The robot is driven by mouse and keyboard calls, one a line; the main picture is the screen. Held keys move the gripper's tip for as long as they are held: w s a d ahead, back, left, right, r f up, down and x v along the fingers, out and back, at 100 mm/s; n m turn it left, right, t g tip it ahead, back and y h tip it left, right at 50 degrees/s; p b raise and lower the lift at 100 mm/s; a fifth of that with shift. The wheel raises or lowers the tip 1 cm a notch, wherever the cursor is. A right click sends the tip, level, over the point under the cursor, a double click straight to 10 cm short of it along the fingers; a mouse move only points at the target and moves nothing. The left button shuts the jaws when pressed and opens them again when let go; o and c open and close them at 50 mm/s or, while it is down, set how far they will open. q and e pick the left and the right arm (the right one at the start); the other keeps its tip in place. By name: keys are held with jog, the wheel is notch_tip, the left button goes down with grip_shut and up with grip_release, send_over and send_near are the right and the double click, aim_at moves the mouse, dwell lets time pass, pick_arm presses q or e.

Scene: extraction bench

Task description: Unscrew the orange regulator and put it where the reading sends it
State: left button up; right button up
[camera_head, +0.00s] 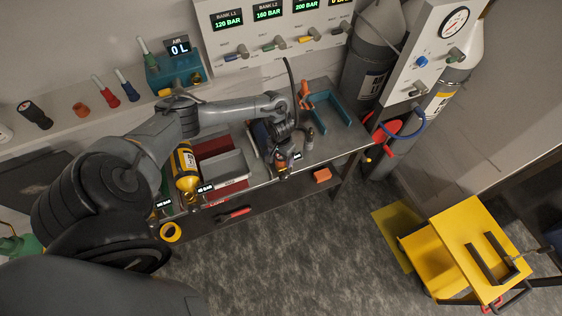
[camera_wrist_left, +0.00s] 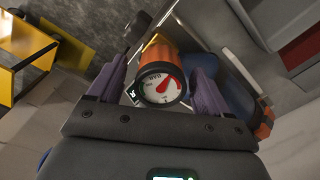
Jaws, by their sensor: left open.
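The orange regulator (camera_wrist_left: 160,58) shows in the left wrist view as an orange body with a round white gauge (camera_wrist_left: 162,88) facing the camera. The gauge has a red pointer; I cannot read its value. My left gripper (camera_wrist_left: 153,76) is open, its two purple fingers on either side of the regulator with gaps. In the head view my left gripper (camera_head: 280,160) is over the front of the bench (camera_head: 335,143), and the regulator there is too small and covered to make out. My right gripper is not in view.
A teal tray (camera_head: 340,108) stands on the bench at right, beside an orange part (camera_head: 306,96). A yellow cylinder (camera_head: 185,172) and grey bin (camera_head: 228,166) stand left of the gripper. A wall panel with readouts (camera_head: 268,28) is behind. A yellow cart (camera_head: 465,235) stands at lower right.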

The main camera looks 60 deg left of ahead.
pick_arm(q)
jog(key=shift+f, duration=0.45)
jog(key=m, duration=0.4)
jog(key=shift+b, duration=0.4)
jog(key=m, duration=0.3)
jog(key=shift+f+m+b, duration=0.1)
jog(key=shift+m+b, duration=0.2)
jog(key=shift+b, duration=0.1)
jog(key=m+b, duration=0.1)
jog(key=m, duration=0.3)
jog(key=shift+m, duration=0.4)
jog(key=m, duration=0.2)
jog(key=shift+m+b, duration=0.3)
jog(key=shift+b, duration=0.1)
jog(key=shift+c, duration=0.2)
